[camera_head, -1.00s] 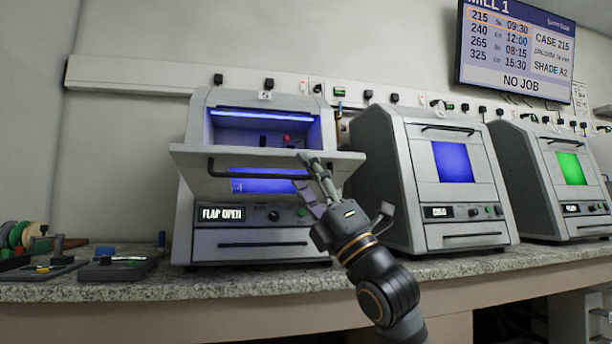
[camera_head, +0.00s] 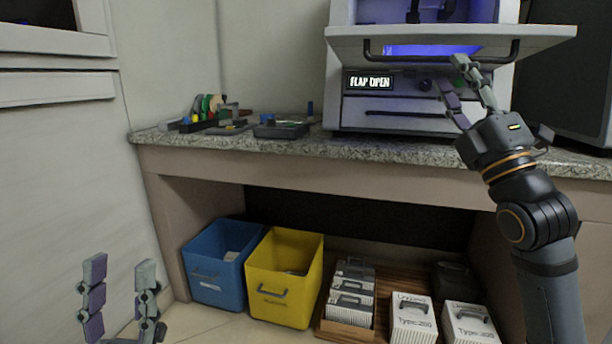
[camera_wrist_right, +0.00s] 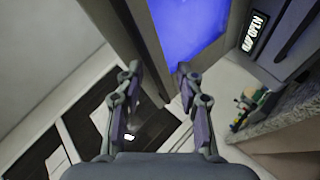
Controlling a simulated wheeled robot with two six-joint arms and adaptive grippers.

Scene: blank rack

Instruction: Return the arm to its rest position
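My right gripper (camera_head: 462,84) is in front of the mill at the upper right of the head view, beside the handle of its lowered flap (camera_head: 540,34). In the right wrist view its two fingers (camera_wrist_right: 159,84) stand apart with nothing between them. Whether a finger touches the flap I cannot tell. My left gripper (camera_head: 121,282) is low at the left of the head view, near the floor, with its fingers apart and empty. Its arm is out of view. The mill's display (camera_head: 368,83) reads FLAP OPEN.
The granite counter (camera_head: 350,150) holds small tools and spools (camera_head: 208,112) at its left end. Below stand a blue bin (camera_head: 213,272), a yellow bin (camera_head: 285,280), a wooden tray (camera_head: 345,331) of boxes and white cartons (camera_head: 413,320). Another machine (camera_head: 575,75) stands at right.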

